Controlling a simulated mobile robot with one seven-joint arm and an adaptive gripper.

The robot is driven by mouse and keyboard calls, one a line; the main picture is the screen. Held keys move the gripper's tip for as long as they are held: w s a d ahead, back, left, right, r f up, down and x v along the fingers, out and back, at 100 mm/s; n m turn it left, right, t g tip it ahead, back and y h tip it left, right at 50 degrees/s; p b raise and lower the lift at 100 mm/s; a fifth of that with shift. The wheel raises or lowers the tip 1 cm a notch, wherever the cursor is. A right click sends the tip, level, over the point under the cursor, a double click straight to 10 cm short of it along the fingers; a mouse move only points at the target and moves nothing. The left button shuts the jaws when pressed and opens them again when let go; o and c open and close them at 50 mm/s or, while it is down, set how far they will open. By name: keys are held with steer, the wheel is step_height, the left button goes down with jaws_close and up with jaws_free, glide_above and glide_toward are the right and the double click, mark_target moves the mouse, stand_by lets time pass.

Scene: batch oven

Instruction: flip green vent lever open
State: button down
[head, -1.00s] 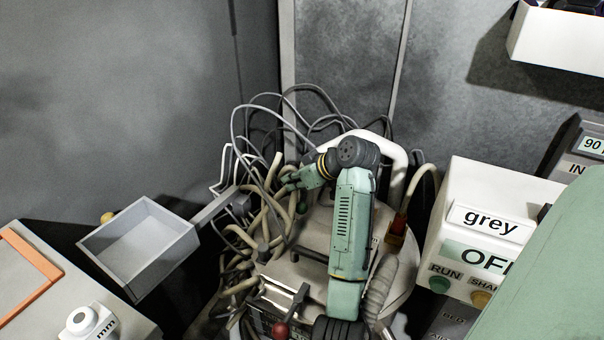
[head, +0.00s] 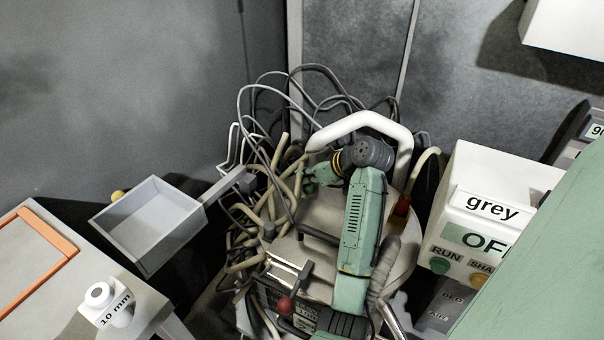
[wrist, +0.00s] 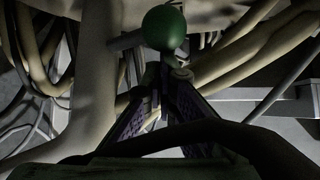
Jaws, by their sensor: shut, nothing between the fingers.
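A green ball knob (wrist: 165,27), which I take to be the end of the vent lever, shows at the top middle of the wrist view. My gripper (wrist: 164,78) is shut and empty, its two dark fingers converging just below the knob in that picture. I cannot tell whether the fingertips touch the knob or the lever. The lever's shaft is mostly hidden behind the fingers. In the head view my green arm reaches over the machine toward the hoses, and I cannot make out the green knob there.
Beige hoses (head: 243,220) and grey cables crowd around the arm's end. A white loop handle (head: 365,118) stands behind it. A red-knobbed lever (head: 286,306) is in front. A grey open tray (head: 150,258) is at left, and a box labelled "grey" (head: 478,188) at right.

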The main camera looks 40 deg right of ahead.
steer(key=shift+s+f, duration=0.25)
steer(key=shift+s, duration=0.05)
steer(key=shift+d, duration=0.1)
steer(key=shift+s+r, duration=0.1)
steer(key=shift+s, duration=0.05)
steer(key=v, duration=1.1)
steer(key=shift+r, duration=0.45)
